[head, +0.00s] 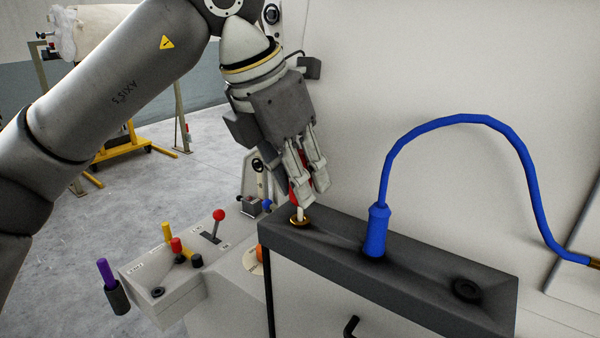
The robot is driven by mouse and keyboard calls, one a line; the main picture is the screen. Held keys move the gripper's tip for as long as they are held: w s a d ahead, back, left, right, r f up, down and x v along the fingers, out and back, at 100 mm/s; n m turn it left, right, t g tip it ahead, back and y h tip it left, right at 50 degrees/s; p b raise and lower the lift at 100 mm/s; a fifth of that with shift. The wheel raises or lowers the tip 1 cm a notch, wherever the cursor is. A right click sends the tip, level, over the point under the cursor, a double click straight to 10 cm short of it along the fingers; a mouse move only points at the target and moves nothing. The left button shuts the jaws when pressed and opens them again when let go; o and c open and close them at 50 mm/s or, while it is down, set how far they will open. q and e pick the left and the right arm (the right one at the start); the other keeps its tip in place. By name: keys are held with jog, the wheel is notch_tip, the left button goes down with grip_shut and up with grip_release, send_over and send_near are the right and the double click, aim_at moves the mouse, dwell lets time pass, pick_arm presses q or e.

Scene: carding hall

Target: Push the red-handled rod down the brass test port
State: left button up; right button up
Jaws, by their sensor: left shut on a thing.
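My left gripper (308,190) comes down from above and is shut on the red handle of the rod (293,194). Most of the handle is hidden between the fingers. A short pale length of the rod shows below the handle, over the brass test port (300,222). The port is a brass ring at the left end of the dark grey box top. The rod's lower end is at or in the ring; how deep it sits I cannot tell. My right gripper is not in view.
A blue hose with a blue connector (376,232) stands on the dark box (420,268) right of the port. A black round socket (467,289) is further right. A control panel with a red-knobbed lever (218,215) and coloured plugs is at left. A purple-handled tool (106,272) hangs beside it.

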pick_arm(q)
jog(key=shift+f, duration=0.2)
jog(key=o, duration=1.1)
jog(key=shift+c, duration=0.2)
jog(key=shift+r, duration=0.1)
jog(key=v, duration=1.2)
